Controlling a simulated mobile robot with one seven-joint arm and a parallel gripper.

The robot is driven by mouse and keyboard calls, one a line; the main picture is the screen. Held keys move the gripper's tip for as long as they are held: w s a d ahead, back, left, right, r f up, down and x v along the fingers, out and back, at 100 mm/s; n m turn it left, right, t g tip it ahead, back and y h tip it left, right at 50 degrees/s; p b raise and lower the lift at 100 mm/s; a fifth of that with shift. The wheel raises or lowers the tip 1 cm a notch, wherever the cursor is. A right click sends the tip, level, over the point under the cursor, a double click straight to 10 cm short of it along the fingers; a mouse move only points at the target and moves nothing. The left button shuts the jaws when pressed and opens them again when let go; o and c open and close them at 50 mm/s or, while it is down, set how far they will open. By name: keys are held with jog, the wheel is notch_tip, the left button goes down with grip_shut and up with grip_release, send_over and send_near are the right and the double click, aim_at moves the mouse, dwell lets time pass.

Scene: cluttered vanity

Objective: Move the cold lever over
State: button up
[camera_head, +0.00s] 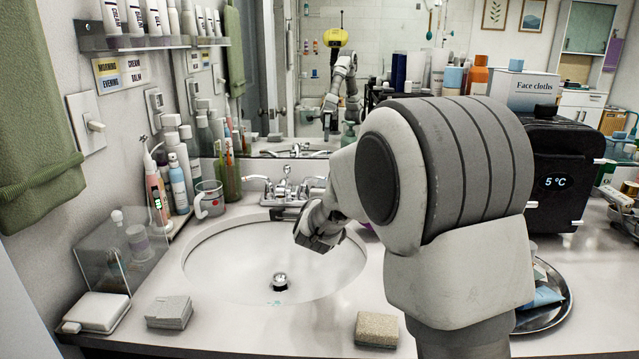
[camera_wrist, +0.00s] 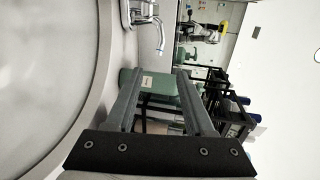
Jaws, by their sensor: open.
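The chrome faucet (camera_head: 285,193) stands at the back rim of the sink, with a lever on its left (camera_head: 258,181) and one on its right (camera_head: 314,184). I cannot read which is cold. My gripper (camera_head: 318,242) hangs over the right part of the basin, in front of and below the right lever, apart from it. In the wrist view, turned sideways, my gripper (camera_wrist: 155,80) is open with nothing held. Chrome faucet parts (camera_wrist: 143,14) show at the top, beyond the fingertips. A green bottle (camera_wrist: 160,88) shows beyond and between the fingers.
The white basin (camera_head: 215,262) is empty around its drain stopper (camera_head: 280,281). A glass mug (camera_head: 209,199) and several bottles stand left of the faucet. A black cooler (camera_head: 560,165) and a round metal tray (camera_head: 553,318) are at right. A sponge (camera_head: 376,329) lies at the front edge.

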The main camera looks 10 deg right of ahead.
jog(key=b+x, duration=0.1)
jog(key=x, duration=1.6)
grip_shut()
dwell(1.1)
